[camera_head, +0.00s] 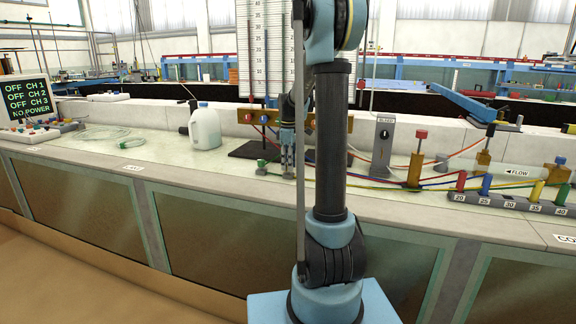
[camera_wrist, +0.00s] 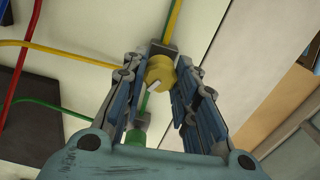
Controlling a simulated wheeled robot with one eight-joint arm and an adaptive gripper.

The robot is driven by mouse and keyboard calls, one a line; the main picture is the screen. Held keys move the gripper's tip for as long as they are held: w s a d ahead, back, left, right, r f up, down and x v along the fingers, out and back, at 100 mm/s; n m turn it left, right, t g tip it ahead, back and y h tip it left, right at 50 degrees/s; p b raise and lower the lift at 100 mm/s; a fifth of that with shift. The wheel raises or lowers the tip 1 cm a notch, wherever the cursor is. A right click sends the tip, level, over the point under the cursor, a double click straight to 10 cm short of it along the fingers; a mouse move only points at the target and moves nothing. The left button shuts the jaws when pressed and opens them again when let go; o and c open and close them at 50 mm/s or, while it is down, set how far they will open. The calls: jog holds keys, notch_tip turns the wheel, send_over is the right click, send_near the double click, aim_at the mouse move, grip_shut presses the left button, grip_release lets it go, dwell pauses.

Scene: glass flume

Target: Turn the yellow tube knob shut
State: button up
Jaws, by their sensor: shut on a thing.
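The yellow tube knob (camera_wrist: 160,72) shows in the wrist view, round, with a pale pointer bar lying aslant toward the lower left. It sits on a small grey block (camera_wrist: 162,48) with a yellow tube (camera_wrist: 171,20) running up from it. My gripper (camera_wrist: 159,80) is shut on the yellow knob, one blue finger on each side of it. In the head view my gripper (camera_head: 287,165) reaches down to the bench top behind my arm, and the yellow knob is hidden there.
A green knob (camera_wrist: 135,137) is close by on the left, partly hidden by my gripper; it also shows in the head view (camera_head: 261,164). Red and green tubes cross the bench. A white jug (camera_head: 205,128) and a bleed post (camera_head: 383,143) stand on either side.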

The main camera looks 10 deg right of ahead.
jog(key=n, duration=0.6)
jog(key=shift+w+d, duration=0.1)
jog(key=shift+w, duration=0.05)
jog(key=n, duration=0.5)
jog(key=shift+w+r+n, duration=0.1)
jog(key=shift+n, duration=0.4)
jog(key=o, duration=1.1)
